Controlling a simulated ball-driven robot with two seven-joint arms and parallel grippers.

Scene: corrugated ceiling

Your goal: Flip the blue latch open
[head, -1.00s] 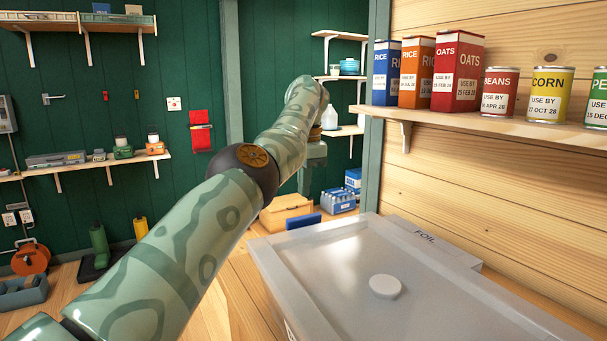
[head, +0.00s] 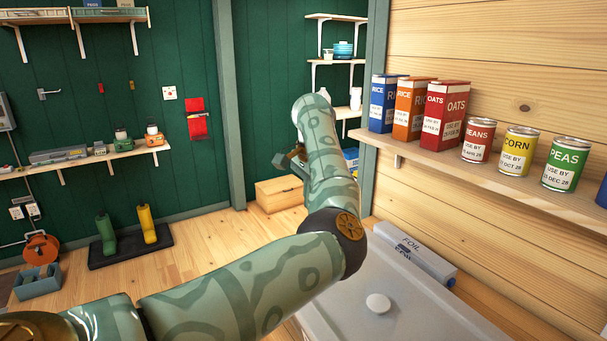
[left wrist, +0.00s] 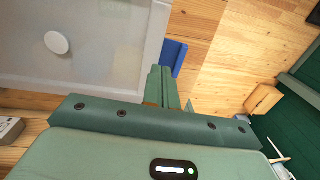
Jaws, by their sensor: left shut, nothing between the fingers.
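The blue latch (left wrist: 176,52) shows in the left wrist view, at the edge of a grey bin with a pale translucent lid (left wrist: 92,84). In the head view my left arm hides the latch, but the bin lid (head: 400,300) with its round white knob (head: 378,304) shows at lower right. My left gripper (left wrist: 162,72) is shut and empty. Its fingertips overlap the near side of the latch in the left wrist view; I cannot tell whether they touch it. In the head view the gripper is mostly behind my forearm. My right gripper is out of view.
A foil box (head: 414,254) lies along the wall behind the lid. Above it, a wooden shelf (head: 480,178) holds boxes and cans. A wooden crate (head: 280,194) stands on the floor beyond. Open floor (head: 190,255) lies left of the bin.

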